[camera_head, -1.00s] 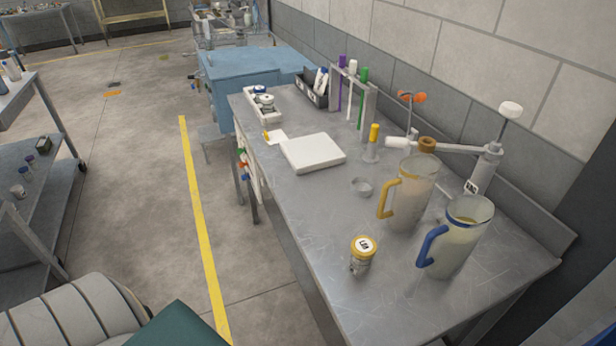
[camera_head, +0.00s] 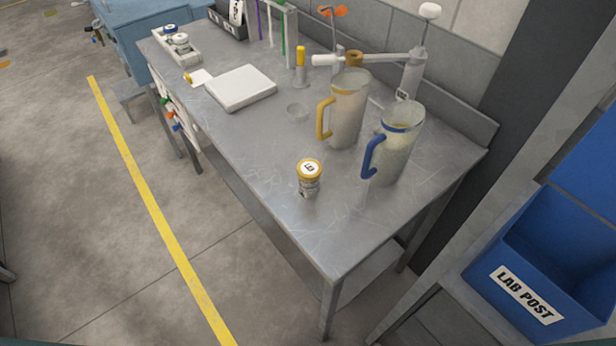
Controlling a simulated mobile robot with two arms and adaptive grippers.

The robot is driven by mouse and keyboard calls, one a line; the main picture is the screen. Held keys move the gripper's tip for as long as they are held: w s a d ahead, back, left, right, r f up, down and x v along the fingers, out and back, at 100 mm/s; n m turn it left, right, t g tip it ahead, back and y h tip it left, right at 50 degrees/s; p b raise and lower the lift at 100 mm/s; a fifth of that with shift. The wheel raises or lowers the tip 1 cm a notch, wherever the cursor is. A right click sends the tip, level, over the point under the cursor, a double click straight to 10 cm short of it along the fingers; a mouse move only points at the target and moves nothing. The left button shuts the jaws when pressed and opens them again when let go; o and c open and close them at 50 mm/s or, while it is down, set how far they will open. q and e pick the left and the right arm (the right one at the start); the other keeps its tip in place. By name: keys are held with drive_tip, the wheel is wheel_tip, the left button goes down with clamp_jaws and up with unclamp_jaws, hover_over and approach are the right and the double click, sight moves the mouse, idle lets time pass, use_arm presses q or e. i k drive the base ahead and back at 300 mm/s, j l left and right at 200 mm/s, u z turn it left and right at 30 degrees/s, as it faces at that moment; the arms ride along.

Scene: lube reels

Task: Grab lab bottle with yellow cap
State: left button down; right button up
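The lab bottle with a yellow cap (camera_head: 309,179) stands upright on the steel bench (camera_head: 270,205), near its front edge. It is a small clear jar with a white label on top of the cap. The jug with a yellow handle (camera_head: 346,110) and the jug with a blue handle (camera_head: 396,142) stand behind it and to its right, apart from it. Neither of my grippers shows in the view.
A blue bin labelled LAB POST (camera_head: 545,275) stands at right. The bench surface around the bottle's left and front is clear.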

sight(307, 191)
drive_tip(key=k+j, duration=0.15)
drive_tip(key=j, duration=0.25)
drive_tip(key=k+j, duration=0.2)
drive_tip(key=j, duration=0.15)
drive_tip(key=k+j, duration=0.15)
drive_tip(key=j, duration=0.25)
